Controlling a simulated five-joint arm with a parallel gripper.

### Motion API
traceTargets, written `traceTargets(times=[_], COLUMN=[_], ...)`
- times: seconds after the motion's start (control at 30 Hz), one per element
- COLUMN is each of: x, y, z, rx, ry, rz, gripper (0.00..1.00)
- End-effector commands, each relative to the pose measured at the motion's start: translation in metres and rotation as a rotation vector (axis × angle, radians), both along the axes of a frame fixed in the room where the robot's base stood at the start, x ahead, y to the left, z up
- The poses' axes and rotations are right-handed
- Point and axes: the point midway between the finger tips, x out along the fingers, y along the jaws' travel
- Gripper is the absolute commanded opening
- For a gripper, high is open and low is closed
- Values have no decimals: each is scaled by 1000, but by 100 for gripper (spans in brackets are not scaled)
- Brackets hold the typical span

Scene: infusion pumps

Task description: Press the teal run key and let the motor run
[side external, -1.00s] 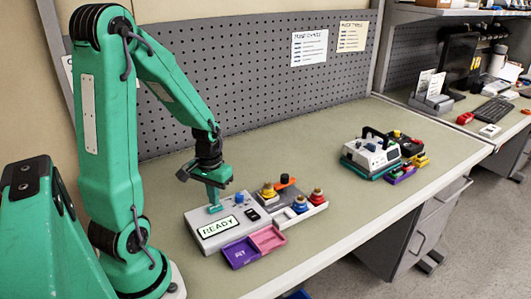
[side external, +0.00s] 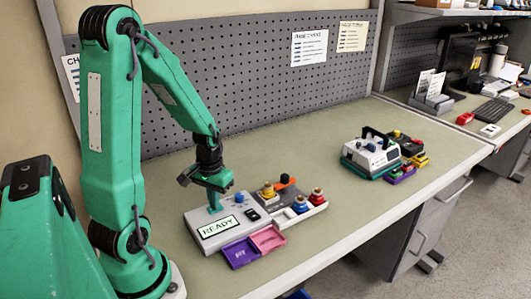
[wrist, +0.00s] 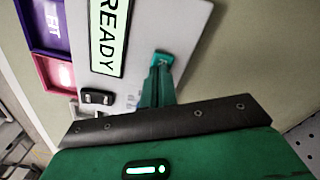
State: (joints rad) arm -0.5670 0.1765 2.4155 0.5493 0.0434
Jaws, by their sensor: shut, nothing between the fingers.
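The grey pump unit (side external: 222,225) lies on the bench in front of my arm. Its lit display (side external: 216,227) reads READY; the display also shows in the wrist view (wrist: 108,38). The teal run key (wrist: 162,57) shows at the unit's edge in the wrist view; in the side view my fingers hide it. My gripper (side external: 214,208) is shut and empty, pointing down over the key. In the wrist view its fingertips (wrist: 158,70) are right at the key, overlapping its lower edge. I cannot tell whether they touch it.
A blue knob (side external: 239,198) and a black rocker switch (wrist: 97,97) are on the unit. A purple and pink tray (side external: 240,252) sits in front. Yellow, blue and red-topped knobs (side external: 300,203) stand to the right. Another device (side external: 372,155) stands farther right, with clear bench between.

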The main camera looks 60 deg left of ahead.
Motion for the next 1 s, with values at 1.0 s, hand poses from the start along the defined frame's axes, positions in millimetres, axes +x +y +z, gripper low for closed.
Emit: traceTargets(times=[1.0], x=[1], y=[0], z=[38], rx=[1], ry=[-2], rz=[0], gripper=[0])
